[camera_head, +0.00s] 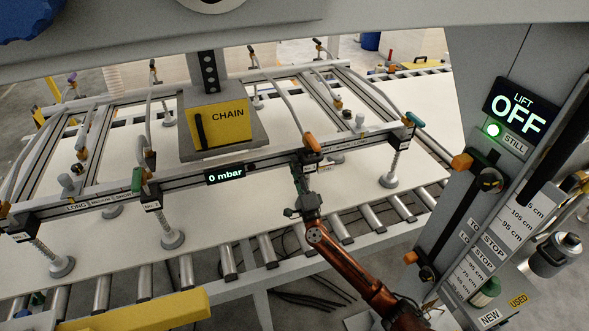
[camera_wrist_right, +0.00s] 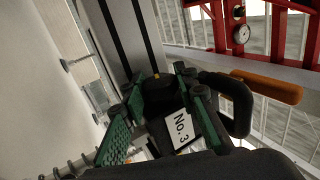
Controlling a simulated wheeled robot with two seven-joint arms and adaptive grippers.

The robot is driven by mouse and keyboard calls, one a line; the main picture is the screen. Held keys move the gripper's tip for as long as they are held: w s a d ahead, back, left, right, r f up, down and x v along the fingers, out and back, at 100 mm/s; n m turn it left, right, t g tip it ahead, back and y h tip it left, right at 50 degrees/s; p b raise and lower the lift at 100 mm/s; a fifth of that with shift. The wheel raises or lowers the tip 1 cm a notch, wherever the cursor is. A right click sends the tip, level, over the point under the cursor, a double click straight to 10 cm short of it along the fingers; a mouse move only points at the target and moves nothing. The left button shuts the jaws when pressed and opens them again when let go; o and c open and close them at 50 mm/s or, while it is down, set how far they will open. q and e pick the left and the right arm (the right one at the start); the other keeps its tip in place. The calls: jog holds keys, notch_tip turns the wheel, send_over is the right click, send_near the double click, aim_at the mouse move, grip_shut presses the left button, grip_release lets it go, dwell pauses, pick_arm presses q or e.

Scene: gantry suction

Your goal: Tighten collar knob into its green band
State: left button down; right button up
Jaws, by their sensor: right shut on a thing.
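My right gripper (camera_head: 304,188) reaches up from below to the front beam of the suction frame, under an orange lever. In the right wrist view, its green-padded fingers (camera_wrist_right: 155,105) are shut on a black collar knob (camera_wrist_right: 158,88). A white "No. 3" tag (camera_wrist_right: 181,130) shows beside the fingers. The knob's green band cannot be made out, so how the knob stands against it cannot be told. In the head view the gripper and beam hide the knob. My left gripper is not in view.
The front beam carries a "0 mbar" display (camera_head: 225,175). Suction cups (camera_head: 172,239) stand on a large white sheet (camera_head: 270,205) over rollers. A lift column at right shows "OFF" (camera_head: 517,113). In the wrist view, an orange handle (camera_wrist_right: 268,88) and black loop lie close beside the fingers.

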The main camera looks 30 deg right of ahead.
jog(key=shift+f, duration=0.15)
jog(key=o, duration=1.2)
jog(key=v, duration=1.2)
jog(key=shift+c, duration=0.6)
